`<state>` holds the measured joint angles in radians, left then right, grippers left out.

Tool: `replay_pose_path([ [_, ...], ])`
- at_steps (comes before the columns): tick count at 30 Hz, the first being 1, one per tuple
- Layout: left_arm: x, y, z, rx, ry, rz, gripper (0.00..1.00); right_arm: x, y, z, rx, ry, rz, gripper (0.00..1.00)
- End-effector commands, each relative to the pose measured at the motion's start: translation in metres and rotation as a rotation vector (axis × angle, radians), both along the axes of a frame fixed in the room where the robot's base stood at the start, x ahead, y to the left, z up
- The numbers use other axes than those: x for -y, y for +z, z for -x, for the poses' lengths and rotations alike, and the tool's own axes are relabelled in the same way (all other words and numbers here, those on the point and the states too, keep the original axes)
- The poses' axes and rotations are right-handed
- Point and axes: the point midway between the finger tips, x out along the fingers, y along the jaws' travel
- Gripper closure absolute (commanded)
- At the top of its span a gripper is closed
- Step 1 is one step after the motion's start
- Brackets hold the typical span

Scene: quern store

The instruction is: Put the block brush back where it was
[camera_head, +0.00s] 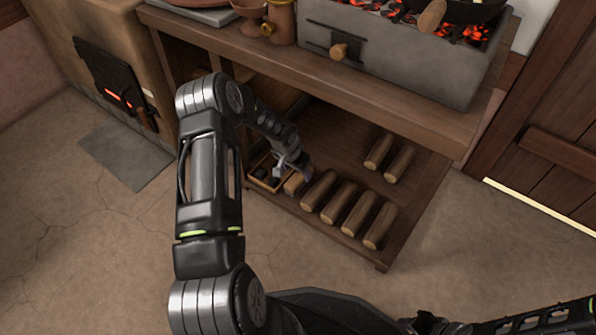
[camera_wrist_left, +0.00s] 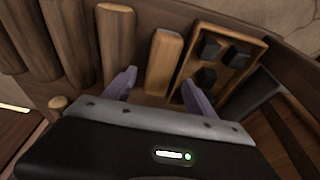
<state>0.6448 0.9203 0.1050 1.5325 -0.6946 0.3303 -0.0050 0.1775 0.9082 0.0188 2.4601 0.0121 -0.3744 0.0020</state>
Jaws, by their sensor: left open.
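A light wooden block, apparently the block brush (camera_wrist_left: 165,62), lies on the lower shelf (camera_head: 330,140) between the row of logs and a small tray. Its bristles are not visible. It also shows in the head view (camera_head: 293,184), partly beside my gripper. My left gripper (camera_head: 297,168) is low over the shelf, reaching in under the tabletop. In the left wrist view my left gripper (camera_wrist_left: 158,92) is open, with one pale finger on each side of the block and visible gaps. My right gripper is not in view.
The wooden tray (camera_wrist_left: 262,50) with several dark lumps sits close to the block. Several logs (camera_head: 345,202) lie on the other side, and two more (camera_head: 380,152) lie farther back. The thick tabletop (camera_head: 330,75) overhangs the shelf and carries a brazier (camera_head: 400,60) with glowing coals.

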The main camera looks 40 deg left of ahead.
Motion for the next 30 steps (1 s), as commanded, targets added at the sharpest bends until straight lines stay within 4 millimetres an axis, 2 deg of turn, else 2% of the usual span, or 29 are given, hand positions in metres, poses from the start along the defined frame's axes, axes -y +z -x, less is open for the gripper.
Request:
replay_pose_path([
  [1,0.000,0.017,0.002,0.001,-0.001,-0.001,0.35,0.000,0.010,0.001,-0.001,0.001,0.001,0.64],
  [6,0.000,0.052,0.012,0.002,0.001,-0.001,0.35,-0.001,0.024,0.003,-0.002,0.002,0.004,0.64],
  [12,0.000,0.079,0.021,0.001,0.000,0.000,0.35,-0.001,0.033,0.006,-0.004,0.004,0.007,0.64],
  [30,0.001,0.084,0.023,0.001,0.000,0.000,0.35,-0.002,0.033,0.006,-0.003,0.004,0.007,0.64],
])
